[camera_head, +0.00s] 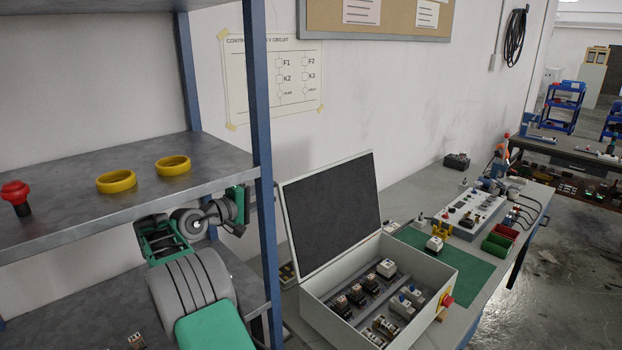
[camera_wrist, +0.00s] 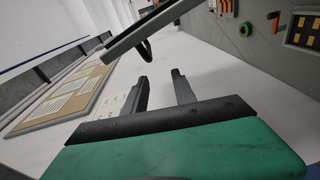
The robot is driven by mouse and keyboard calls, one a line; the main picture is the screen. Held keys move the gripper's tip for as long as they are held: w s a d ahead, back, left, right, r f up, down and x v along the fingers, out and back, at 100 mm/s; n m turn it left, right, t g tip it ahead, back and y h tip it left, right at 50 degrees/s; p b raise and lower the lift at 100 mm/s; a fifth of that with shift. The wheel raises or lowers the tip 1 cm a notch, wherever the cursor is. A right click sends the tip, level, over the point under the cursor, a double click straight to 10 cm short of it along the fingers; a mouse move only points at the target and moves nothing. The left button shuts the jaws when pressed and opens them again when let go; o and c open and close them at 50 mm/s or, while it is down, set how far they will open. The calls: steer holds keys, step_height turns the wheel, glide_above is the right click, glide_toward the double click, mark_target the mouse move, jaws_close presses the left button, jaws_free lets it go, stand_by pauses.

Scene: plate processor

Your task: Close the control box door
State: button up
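The control box (camera_head: 430,270) stands on the workbench with its door (camera_head: 333,214) open. The door rises from the left side of the box, tilted, with its dark inner face toward the box's interior. Several electrical parts sit inside the box. My gripper is left of the door in the head view, beside the blue shelf post and partly hidden by it; the two are apart in the picture. In the wrist view, the two dark fingers of my gripper (camera_wrist: 160,76) are spread with nothing between them. A grey-edged dark panel (camera_wrist: 150,27) lies beyond them; I cannot tell whether it is the door.
A metal shelf (camera_head: 120,203) with a blue post (camera_head: 262,150) surrounds my arm. A green mat (camera_head: 465,268) and a control panel (camera_head: 472,212) lie right of the box. The wall is behind.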

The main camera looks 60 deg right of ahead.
mark_target(299, 185)
steer(key=s+d+p, duration=0.1)
steer(key=d, duration=0.2)
steer(key=s+d+g+p, duration=0.1)
steer(key=s+d, duration=0.1)
steer(key=d, duration=0.1)
steer(key=s+d+g+p, duration=0.1)
steer(key=d, duration=0.2)
steer(key=shift+s+r+h+p, duration=0.25)
steer(key=shift+r+h+p, duration=0.05)
steer(key=shift+r, duration=0.05)
jaws_close()
steer(key=shift+s+f, duration=0.1)
steer(key=shift+f, duration=0.15)
stand_by(0.7)
